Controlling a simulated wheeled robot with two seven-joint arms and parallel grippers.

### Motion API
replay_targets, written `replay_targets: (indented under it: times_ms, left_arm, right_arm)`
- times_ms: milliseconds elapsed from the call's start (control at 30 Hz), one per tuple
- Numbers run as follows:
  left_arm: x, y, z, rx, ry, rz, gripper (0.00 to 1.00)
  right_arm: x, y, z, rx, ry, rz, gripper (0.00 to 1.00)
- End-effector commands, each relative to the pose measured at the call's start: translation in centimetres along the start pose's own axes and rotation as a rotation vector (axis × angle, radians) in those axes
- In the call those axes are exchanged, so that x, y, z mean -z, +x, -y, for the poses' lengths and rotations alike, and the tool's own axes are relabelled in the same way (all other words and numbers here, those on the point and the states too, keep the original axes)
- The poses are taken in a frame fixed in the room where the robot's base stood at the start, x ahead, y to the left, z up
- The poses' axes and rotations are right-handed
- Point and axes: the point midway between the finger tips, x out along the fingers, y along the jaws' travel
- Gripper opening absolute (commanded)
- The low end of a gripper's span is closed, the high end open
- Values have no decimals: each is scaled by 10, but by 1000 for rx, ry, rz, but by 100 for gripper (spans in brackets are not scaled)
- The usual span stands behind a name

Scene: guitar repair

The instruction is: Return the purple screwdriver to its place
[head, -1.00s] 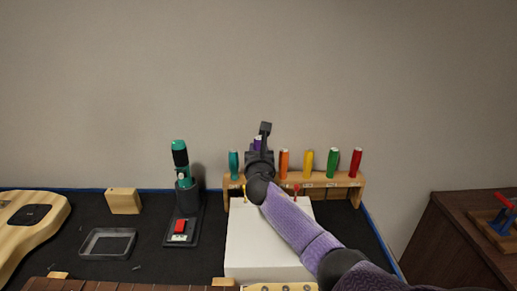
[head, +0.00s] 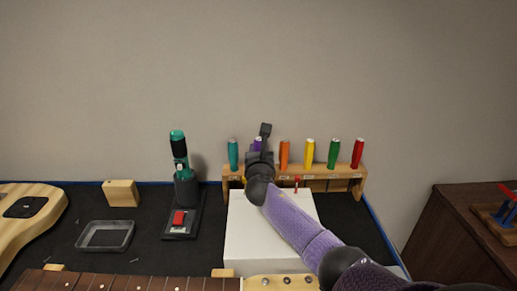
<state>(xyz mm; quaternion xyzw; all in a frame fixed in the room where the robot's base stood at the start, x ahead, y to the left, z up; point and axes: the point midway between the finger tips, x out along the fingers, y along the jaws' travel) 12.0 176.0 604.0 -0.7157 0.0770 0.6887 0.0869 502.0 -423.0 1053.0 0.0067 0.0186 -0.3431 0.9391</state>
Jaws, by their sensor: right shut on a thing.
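The purple screwdriver (head: 257,144) stands upright at the wooden rack, between the teal and orange screwdrivers; only the top of its handle shows. My right gripper (head: 263,140) is shut on it, and the gripper and wrist hide its lower part. I cannot tell how deep the shaft sits in the rack. The wooden screwdriver rack (head: 335,172) stands at the back of the bench. My left gripper is not in view.
The rack also holds teal (head: 233,154), orange (head: 284,154), yellow (head: 308,152), green (head: 333,153) and red (head: 357,153) screwdrivers. A white box (head: 250,240) lies under my right forearm. A teal electric driver (head: 179,150) and a grey tray (head: 105,236) are to the left.

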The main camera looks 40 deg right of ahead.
Motion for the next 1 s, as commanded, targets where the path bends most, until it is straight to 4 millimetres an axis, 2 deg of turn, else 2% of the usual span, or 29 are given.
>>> replay_targets:
  times_ms: [233,267,400,467,767,867,1000]
  left_arm:
    - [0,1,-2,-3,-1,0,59]
    - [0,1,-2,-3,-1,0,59]
    - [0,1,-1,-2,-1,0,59]
    - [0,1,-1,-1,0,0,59]
    - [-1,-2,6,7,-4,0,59]
    - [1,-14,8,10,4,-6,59]
    - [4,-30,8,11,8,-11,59]
  right_arm:
    - [1,0,0,0,0,1,0]
    - [1,0,0,0,0,1,36]
    - [1,0,0,0,0,1,66]
    - [1,0,0,0,0,1,76]
    - [0,-3,0,-1,-1,0,76]
    - [-3,-19,0,-4,-3,1,76]
    - [-4,-53,0,-4,0,0,76]
